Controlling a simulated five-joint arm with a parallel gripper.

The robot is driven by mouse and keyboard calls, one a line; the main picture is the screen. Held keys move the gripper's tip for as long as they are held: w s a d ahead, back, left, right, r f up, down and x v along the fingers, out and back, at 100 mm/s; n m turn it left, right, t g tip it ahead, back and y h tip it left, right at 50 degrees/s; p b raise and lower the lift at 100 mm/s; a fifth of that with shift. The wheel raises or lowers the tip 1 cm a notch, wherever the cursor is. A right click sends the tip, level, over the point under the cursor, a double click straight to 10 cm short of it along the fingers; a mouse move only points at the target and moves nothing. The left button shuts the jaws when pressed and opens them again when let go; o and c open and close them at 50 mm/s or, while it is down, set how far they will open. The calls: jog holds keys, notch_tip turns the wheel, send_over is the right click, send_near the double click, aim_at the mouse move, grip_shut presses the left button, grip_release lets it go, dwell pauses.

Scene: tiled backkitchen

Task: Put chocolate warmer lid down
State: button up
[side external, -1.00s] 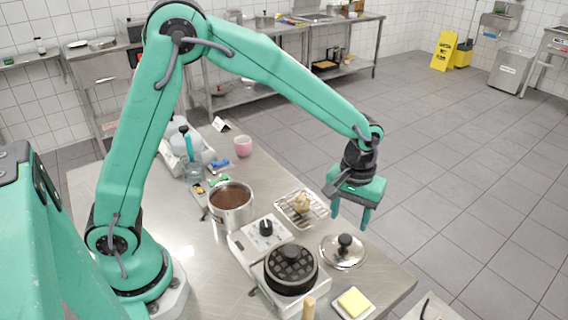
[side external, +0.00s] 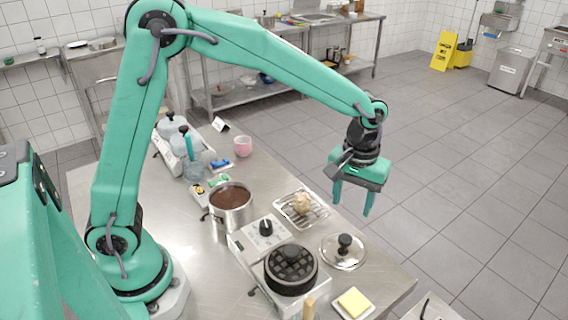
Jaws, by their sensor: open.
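A round steel lid with a black knob (side external: 343,250) lies on the steel table (side external: 190,262), near its right edge. A pot of brown chocolate (side external: 231,205) stands uncovered at the middle of the table. My gripper (side external: 352,205) is open and empty, fingers pointing down, in the air above and behind the lid in the picture. It touches nothing that I can see.
A waffle iron (side external: 291,268) stands left of the lid. A wire rack tray (side external: 302,209) with a pale item lies behind it. A butter dish (side external: 353,303) is at the front. A pink cup (side external: 243,146) and a twin-lidded warmer (side external: 172,128) stand farther back.

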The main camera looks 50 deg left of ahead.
jog(key=shift+r, duration=0.1)
jog(key=s+a+r+m+t, duration=0.2)
jog(key=s+a+r+t, duration=0.1)
jog(key=s+a+r, duration=0.55)
jog(key=s+a+r+m+t, duration=0.2)
jog(key=s+a, duration=0.4)
jog(key=s, duration=0.5)
jog(key=shift+m+t, duration=0.3)
